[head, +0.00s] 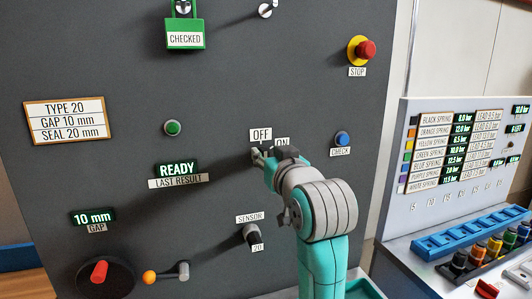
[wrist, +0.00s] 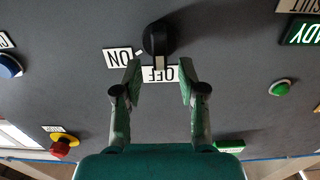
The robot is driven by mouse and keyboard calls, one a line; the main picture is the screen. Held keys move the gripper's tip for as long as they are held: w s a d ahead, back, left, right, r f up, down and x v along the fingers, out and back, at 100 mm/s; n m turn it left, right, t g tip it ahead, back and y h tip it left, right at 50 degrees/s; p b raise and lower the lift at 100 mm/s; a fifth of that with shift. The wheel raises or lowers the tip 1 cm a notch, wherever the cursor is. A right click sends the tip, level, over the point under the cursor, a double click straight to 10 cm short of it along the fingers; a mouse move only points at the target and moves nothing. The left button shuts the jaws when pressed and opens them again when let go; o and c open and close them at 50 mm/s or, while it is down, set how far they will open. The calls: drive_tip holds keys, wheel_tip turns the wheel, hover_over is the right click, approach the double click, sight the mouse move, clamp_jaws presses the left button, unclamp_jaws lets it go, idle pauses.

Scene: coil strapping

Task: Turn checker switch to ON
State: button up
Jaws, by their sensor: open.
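The checker switch (wrist: 157,38) is a black rotary knob on the dark grey panel. Its pale pointer points at the OFF label (wrist: 170,74) in the wrist view, where the panel appears upside down. The ON label (wrist: 118,58) is beside it. My gripper (wrist: 159,69) is open, with one fingertip on each side of the OFF label and the pointer's end; I cannot tell whether either finger touches the knob. In the head view my gripper (head: 272,154) is at the panel just below the OFF label (head: 261,134) and hides most of the switch. The ON label (head: 282,142) is partly covered.
A blue CHECK button (head: 342,138) and red STOP button (head: 366,50) are to the right. A green button (head: 172,128) and the READY display (head: 177,168) are to the left. The SENSOR knob (head: 251,234) is below, close to my arm.

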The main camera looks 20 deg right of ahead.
drive_tip(key=shift+w, duration=0.95)
clamp_jaws()
drive_tip(key=shift+m, duration=0.3)
drive_tip(key=m, duration=0.2)
drive_tip(key=d+m, duration=0.1)
drive_tip(key=m, duration=0.2)
drive_tip(key=shift+f+m, duration=0.15)
drive_tip(key=shift+m, duration=0.15)
drive_tip(key=m, duration=0.5)
drive_tip(key=shift+d+f+m, duration=0.3)
